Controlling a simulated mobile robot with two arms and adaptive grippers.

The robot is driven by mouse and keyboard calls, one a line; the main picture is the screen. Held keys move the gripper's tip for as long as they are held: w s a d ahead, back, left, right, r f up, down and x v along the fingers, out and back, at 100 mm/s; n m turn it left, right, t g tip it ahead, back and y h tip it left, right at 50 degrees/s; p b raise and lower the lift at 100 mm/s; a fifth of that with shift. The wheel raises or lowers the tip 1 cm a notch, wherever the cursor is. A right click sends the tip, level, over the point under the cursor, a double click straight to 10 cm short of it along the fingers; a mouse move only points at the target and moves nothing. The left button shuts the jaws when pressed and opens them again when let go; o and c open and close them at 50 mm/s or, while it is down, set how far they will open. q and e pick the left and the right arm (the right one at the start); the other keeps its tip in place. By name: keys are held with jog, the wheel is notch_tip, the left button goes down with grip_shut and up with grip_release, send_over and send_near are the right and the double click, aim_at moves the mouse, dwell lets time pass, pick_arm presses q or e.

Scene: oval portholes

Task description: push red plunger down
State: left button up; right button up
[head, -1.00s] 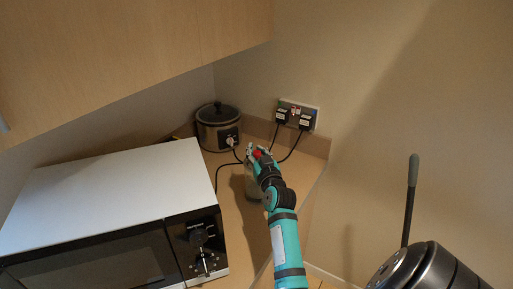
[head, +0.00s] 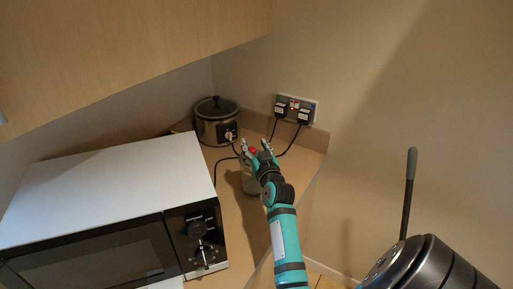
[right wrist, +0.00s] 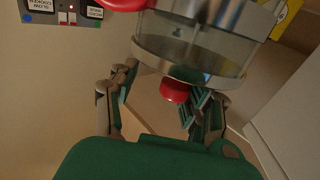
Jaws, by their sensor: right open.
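The red plunger (head: 253,150) is a small knob on top of a clear container (head: 248,182) on the counter beside the microwave. In the right wrist view the red knob (right wrist: 174,92) sits at the rim of the glass container (right wrist: 190,45), between my spread fingers and closer to the right-hand one. My right gripper (head: 256,146) is open around or just above the plunger, with one finger on each side. I cannot tell whether a finger touches it. The arm hides part of the container. My left gripper is not in view.
A white-topped microwave (head: 110,190) stands at the left. A slow cooker (head: 215,122) is behind the container. A wall socket (head: 297,109) holds plugs with hanging black cables. A wooden cupboard (head: 120,50) overhangs the upper left.

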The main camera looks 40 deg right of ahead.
jog(key=v, duration=1.2)
jog(key=shift+f, duration=0.2)
jog(key=shift+r, duration=0.1)
